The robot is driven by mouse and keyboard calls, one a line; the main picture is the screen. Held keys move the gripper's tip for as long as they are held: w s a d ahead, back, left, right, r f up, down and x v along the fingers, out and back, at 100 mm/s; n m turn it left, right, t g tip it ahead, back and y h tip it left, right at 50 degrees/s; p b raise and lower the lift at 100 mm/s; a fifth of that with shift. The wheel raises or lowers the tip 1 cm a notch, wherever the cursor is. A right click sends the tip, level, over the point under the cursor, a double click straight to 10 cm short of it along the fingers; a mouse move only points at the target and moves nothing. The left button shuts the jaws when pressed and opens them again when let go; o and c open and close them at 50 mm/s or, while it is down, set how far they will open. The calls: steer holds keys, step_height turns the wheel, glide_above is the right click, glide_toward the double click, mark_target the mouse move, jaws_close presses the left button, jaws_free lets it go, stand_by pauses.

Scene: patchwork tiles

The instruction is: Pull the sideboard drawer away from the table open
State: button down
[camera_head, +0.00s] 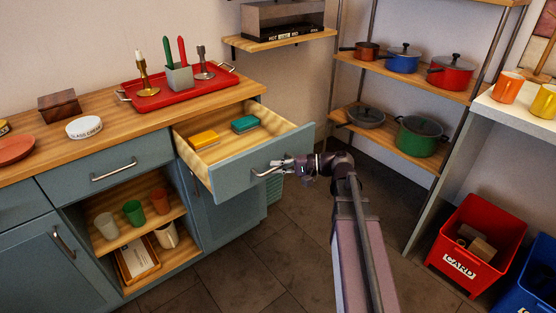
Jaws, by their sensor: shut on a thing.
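The sideboard (254,88) is blue-grey with a wooden top, on the left. Its right-hand drawer (233,177) is pulled well out. A yellow block-like thing (204,140) and a green one (244,124) lie inside it. My gripper (284,164) is at the drawer front and shut on the bar handle (266,172). My arm reaches in from the lower middle. The fingertips are small in view and partly merge with the handle.
Another sideboard drawer (118,165) is shut, left of the open one. Right of my arm stand a pot shelf (420,80), a white-topped table (487,102) and a red bin (463,262). Tiled floor (270,270) is clear before the sideboard.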

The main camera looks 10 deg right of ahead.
steer(key=shift+s+d, duration=0.25)
steer(key=shift+s, duration=0.15)
steer(key=c, duration=0.7)
jaws_free()
steer(key=shift+s+a, duration=0.1)
steer(key=shift+s, duration=0.05)
steer(key=shift+s, duration=0.15)
